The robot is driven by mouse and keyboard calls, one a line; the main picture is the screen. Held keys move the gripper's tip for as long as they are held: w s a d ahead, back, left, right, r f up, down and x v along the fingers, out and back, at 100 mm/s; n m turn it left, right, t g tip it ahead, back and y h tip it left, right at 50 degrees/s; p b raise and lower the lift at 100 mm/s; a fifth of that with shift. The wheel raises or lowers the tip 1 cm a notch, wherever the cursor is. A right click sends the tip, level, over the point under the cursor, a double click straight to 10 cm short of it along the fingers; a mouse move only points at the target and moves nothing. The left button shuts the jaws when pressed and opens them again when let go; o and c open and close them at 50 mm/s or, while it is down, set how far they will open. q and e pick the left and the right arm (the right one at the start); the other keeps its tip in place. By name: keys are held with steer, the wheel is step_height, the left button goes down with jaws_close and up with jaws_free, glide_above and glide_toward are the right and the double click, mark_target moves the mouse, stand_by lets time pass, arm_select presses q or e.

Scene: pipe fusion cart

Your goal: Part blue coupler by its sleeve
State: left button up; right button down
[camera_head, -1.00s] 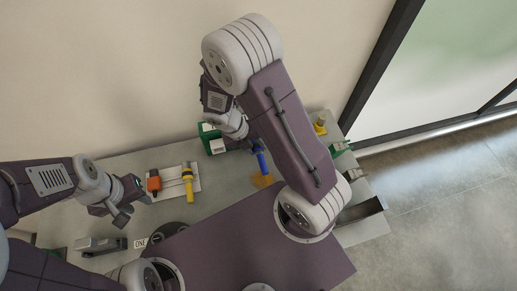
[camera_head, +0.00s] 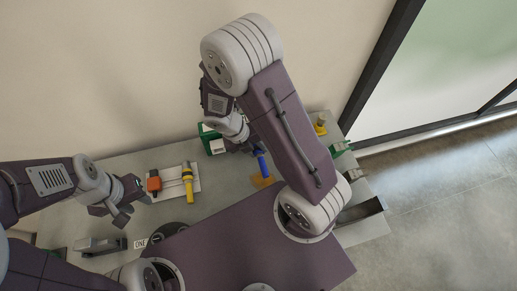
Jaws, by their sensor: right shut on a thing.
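The blue coupler (camera_head: 262,163) shows as a short blue piece near the middle of the grey cart top, next to my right arm. Its upper end is hidden by my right gripper (camera_head: 252,145). My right gripper is small and partly hidden by its own arm; it is shut at the coupler's upper end. The sleeve cannot be told apart from the rest of the coupler. My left gripper (camera_head: 135,196) is to the left, above the cart near the white plate; its fingers are too small to tell whether they are open or shut.
A white plate (camera_head: 173,173) holds an orange piece (camera_head: 153,183) and a yellow piece (camera_head: 188,180). A green and white box (camera_head: 210,140) stands behind the coupler. An orange patch (camera_head: 261,181) lies below it. A yellow part (camera_head: 320,126) and a green clamp (camera_head: 339,148) are at the right.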

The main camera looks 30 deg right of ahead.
mark_target(261, 164)
steer(key=shift+s+a, duration=0.2)
steer(key=shift+s, duration=0.65)
steer(key=shift+s+a, duration=0.2)
steer(key=shift+s, duration=0.6)
steer(key=shift+s+a, duration=0.2)
steer(key=shift+s, duration=0.65)
